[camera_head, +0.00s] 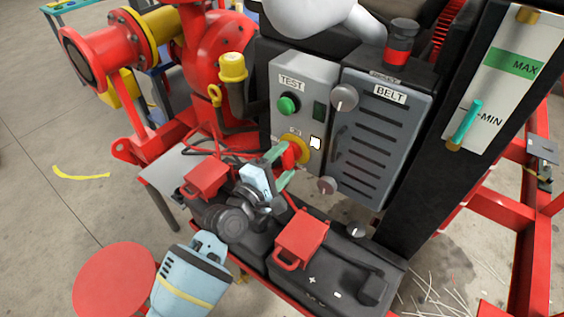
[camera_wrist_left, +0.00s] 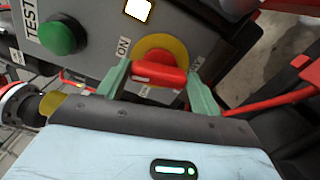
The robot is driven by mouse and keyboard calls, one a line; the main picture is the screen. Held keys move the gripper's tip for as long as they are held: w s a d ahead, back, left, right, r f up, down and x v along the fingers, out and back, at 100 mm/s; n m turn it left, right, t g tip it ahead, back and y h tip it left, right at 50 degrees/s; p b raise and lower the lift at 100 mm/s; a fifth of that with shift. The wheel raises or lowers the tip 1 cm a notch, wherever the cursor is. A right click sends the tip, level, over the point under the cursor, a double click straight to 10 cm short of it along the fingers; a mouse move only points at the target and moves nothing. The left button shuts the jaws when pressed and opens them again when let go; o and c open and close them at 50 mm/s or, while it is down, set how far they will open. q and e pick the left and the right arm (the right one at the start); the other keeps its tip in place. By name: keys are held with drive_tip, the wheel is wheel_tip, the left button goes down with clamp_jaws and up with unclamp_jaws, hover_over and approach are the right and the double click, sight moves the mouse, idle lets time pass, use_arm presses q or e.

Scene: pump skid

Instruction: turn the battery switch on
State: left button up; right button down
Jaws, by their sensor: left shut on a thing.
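The battery switch is a red handle (camera_wrist_left: 158,76) on a round yellow plate (camera_wrist_left: 160,46), with an ON label beside the plate. In the head view the red switch handle (camera_head: 291,156) sits low on the grey TEST panel (camera_head: 297,98), partly hidden by my gripper. My left gripper (camera_head: 280,161) is shut on the handle. In the left wrist view its green fingers (camera_wrist_left: 160,86) stand at either end of the handle, which lies crosswise between them.
A green button (camera_head: 288,104) is above the switch, and a small white square (camera_head: 315,142) is beside it. Black batteries with red terminal covers (camera_head: 300,238) lie below. The vented BELT box (camera_head: 380,140) is on the right. Red cables run close to my left gripper.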

use_arm(q)
drive_tip(key=shift+m, duration=1.2)
drive_tip(key=o, duration=1)
drive_tip(key=shift+v, duration=3.9)
drive_tip(key=shift+f, duration=0.1)
